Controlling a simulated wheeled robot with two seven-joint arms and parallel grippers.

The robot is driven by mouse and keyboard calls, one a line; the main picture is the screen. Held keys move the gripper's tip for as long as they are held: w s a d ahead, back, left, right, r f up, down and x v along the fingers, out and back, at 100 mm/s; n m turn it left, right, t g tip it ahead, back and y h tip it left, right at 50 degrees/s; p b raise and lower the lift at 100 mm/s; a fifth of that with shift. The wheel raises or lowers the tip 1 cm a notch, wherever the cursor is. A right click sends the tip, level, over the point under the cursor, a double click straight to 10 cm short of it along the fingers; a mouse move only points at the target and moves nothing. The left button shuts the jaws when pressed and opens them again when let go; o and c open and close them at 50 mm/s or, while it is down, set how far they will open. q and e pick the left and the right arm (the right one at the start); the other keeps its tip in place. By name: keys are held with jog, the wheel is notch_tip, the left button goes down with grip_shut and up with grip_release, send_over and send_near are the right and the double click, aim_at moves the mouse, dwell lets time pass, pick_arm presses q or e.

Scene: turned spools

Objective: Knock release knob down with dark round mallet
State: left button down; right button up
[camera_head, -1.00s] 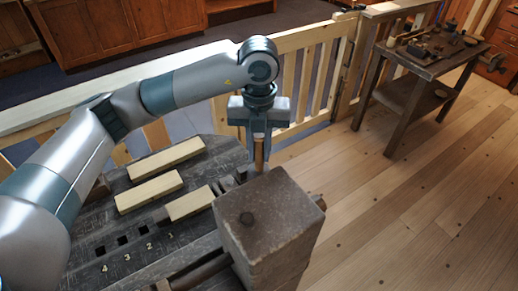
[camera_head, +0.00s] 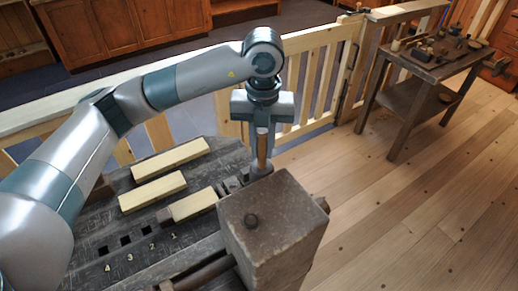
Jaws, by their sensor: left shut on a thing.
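My left gripper (camera_head: 261,161) points down just behind the large dark block (camera_head: 275,225) on the bench. It is shut on an upright brown wooden handle (camera_head: 262,147), taken to be the mallet's. The mallet's head does not show; the block may hide the lower part. My right gripper is not in view.
The dark bench (camera_head: 125,220) bears several pale wooden bars (camera_head: 171,158) and numbered square holes left of the block. A pale railing (camera_head: 310,90) runs behind. A side table (camera_head: 435,60) with small tools stands at back right. The floor at right is clear.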

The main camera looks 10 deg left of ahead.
aim_at(263, 131)
pick_arm(q)
jog(key=shift+r, duration=0.2)
jog(key=shift+d+r+p, duration=0.2)
jog(key=shift+r+p, duration=0.35)
jog(key=shift+r, duration=0.2)
jog(key=shift+r+p, duration=0.8)
jog(key=shift+r, duration=1.55)
jog(key=shift+a, duration=0.15)
